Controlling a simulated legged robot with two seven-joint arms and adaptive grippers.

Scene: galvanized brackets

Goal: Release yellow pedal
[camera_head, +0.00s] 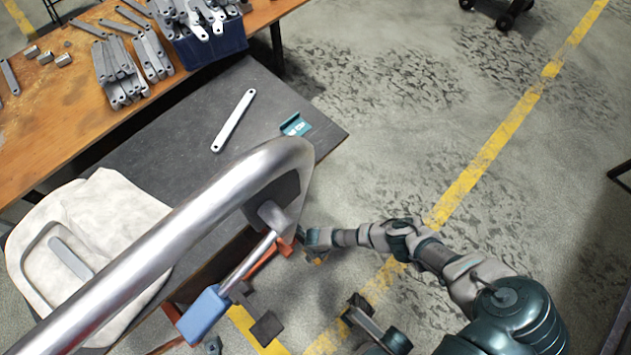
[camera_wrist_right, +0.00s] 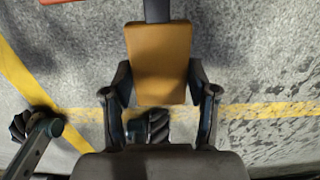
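The yellow pedal (camera_wrist_right: 160,62) is a flat orange-yellow plate on a dark stem in the right wrist view. My right gripper (camera_wrist_right: 160,82) has its two fingers spread, one at each side of the pedal's near part. Whether either fingertip touches the pedal edge is hard to tell. In the head view my right arm reaches left, and its gripper (camera_head: 306,240) is at the machine's lower right side, partly hidden by the machine. The pedal is mostly hidden there. My left gripper does not show in either view.
A thick metal tube frame (camera_head: 165,240) crosses the head view, with a blue-handled lever (camera_head: 205,313) below it. A dark table (camera_head: 190,130) holds a loose bracket (camera_head: 233,120) and a teal part (camera_head: 296,125). A blue bin (camera_head: 212,45) holds brackets. Floor at right is mostly open.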

